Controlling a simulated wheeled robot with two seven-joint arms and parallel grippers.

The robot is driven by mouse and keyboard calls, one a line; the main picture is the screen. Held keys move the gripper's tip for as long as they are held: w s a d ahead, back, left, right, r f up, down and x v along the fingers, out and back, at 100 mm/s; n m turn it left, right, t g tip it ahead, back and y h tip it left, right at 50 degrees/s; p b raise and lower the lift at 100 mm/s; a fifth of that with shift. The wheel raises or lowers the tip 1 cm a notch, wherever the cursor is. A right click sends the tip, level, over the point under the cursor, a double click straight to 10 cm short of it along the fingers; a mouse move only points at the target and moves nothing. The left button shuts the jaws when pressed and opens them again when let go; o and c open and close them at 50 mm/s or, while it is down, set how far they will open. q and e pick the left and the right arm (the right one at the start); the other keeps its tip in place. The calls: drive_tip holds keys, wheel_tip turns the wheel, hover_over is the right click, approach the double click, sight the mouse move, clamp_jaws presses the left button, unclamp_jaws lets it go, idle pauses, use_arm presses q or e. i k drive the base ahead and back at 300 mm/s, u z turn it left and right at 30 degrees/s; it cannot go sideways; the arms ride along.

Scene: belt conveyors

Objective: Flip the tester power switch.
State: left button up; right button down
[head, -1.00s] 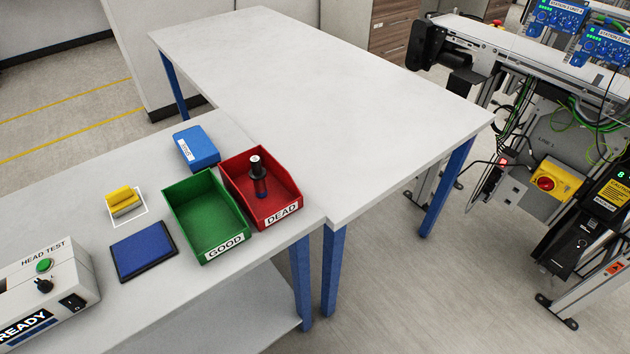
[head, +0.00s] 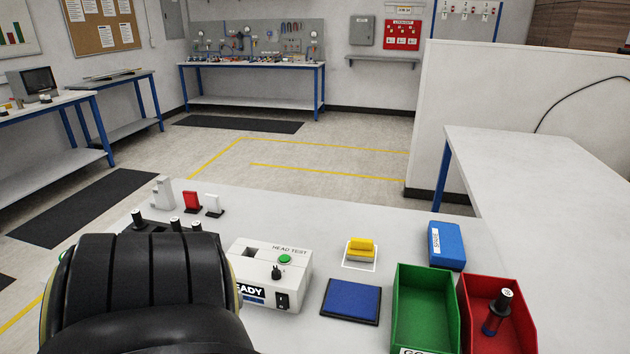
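The tester (head: 268,262), a white box labelled HEAD TEST, stands on the bench at lower centre. Its black power switch (head: 283,300) is on the front face at the right. A green button (head: 285,258) and a black knob (head: 276,272) are on its sloped top. A display on its front, partly covered, ends in "ADY". A large black rounded part of my own arm fills the lower left and hides the tester's left end. Neither gripper shows.
Right of the tester lie a blue pad (head: 351,300), a yellow-topped block (head: 360,248), a blue box (head: 446,245), a green bin (head: 425,315) and a red bin (head: 478,286) holding a dark cylinder (head: 496,312). Small stands (head: 192,202) are behind my arm. A bare table (head: 560,190) is at right.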

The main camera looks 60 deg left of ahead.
sight(282, 301)
drive_tip(key=u, duration=2.4)
